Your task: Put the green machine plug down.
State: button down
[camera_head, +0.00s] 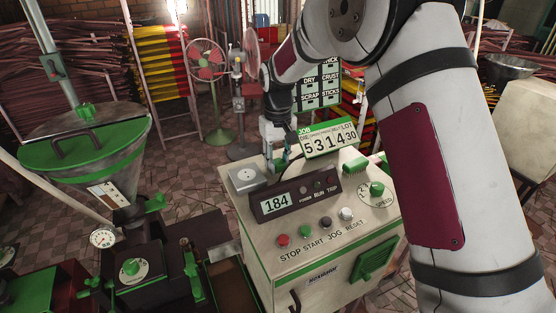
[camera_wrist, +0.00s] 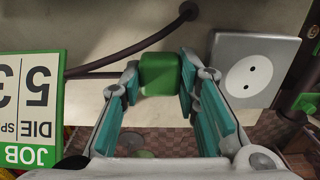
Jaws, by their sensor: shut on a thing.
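The green machine plug (camera_wrist: 160,73) is a small green block between the teal fingertips of my gripper (camera_wrist: 161,82) in the wrist view. My gripper is shut on it. A dark cable (camera_wrist: 135,48) runs nearby on the pale cabinet top; its join to the plug is not clear. A grey two-hole socket plate (camera_wrist: 247,70) lies to the right of the plug, apart from it. In the head view my gripper (camera_head: 277,152) is low behind the display box, to the right of the socket plate (camera_head: 246,178). The plug cannot be made out there.
The cabinet (camera_head: 330,215) carries a display box reading 184 (camera_head: 295,197), buttons, a speed dial (camera_head: 376,189) and a job number board (camera_head: 328,138), which stands close to my gripper (camera_wrist: 28,105). A green-lidded hopper (camera_head: 85,140) stands at left.

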aim_at(278, 161)
jog(key=shift+f, duration=0.6)
jog(key=c, duration=1.2)
grip_release()
jog(key=shift+r, duration=0.1)
notch_tip(278, 161, up, 12)
jog(key=b, duration=0.3)
jog(key=s+d+r+m+t, duration=0.1)
jog(key=s+d+r, duration=0.4)
jog(key=s+r, duration=0.25)
jog(key=s+d+m+t, duration=0.1)
jog(key=s+d, duration=0.2)
jog(key=s, duration=0.5)
jog(key=s+d+m+t, duration=0.1)
jog(key=s+d+t, duration=0.1)
jog(key=s, duration=0.6)
jog(key=s+d+m+t, duration=0.1)
jog(key=s+d, duration=0.4)
jog(key=s, duration=0.3)
jog(key=shift+s+f+m+t, duration=0.1)
jog(key=shift+f+m+t, duration=0.2)
